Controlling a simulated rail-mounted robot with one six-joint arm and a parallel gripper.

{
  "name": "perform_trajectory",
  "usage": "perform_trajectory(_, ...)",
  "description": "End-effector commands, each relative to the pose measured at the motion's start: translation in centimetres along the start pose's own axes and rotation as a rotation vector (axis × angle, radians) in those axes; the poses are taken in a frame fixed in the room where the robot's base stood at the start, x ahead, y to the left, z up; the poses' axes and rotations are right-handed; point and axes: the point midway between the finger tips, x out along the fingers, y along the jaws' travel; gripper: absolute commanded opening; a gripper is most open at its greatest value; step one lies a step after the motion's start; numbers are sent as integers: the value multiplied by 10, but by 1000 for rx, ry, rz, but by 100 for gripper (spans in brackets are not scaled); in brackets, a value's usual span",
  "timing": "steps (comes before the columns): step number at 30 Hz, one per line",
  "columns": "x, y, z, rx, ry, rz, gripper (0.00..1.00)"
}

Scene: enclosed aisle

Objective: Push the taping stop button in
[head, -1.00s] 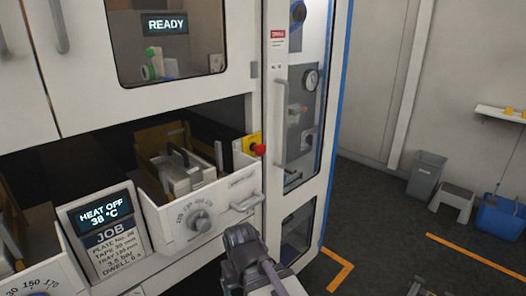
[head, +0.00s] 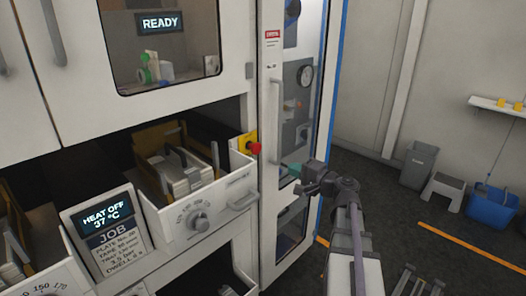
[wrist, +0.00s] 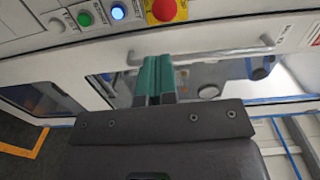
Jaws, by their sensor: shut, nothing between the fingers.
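A red mushroom button (head: 255,149) stands out from a yellow plate on the machine front, just right of the open drawer. In the wrist view, the red button (wrist: 164,10) on its yellow plate is at the top edge and partly cut off. I take it for the taping stop button, as no label is readable. My gripper (head: 292,170) is to the right of and a little below the button in the head view, apart from it. Its teal fingers (wrist: 158,77) are shut and empty, in front of the narrow door in the wrist view.
A green button (wrist: 84,18), a blue lit button (wrist: 118,12) and a whitish one (wrist: 55,25) line up beside the red button. A bar handle (wrist: 200,52) crosses near my fingertips. The open drawer (head: 205,215) juts out left of my gripper.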

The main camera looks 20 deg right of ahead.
Motion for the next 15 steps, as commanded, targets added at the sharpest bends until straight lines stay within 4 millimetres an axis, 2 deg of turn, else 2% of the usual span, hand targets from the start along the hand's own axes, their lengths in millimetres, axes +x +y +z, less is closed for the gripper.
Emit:
perform_trajectory(11,1,-4,-3,13,23,-21,0)
perform_trajectory(15,13,-4,-4,12,20,-21,0)
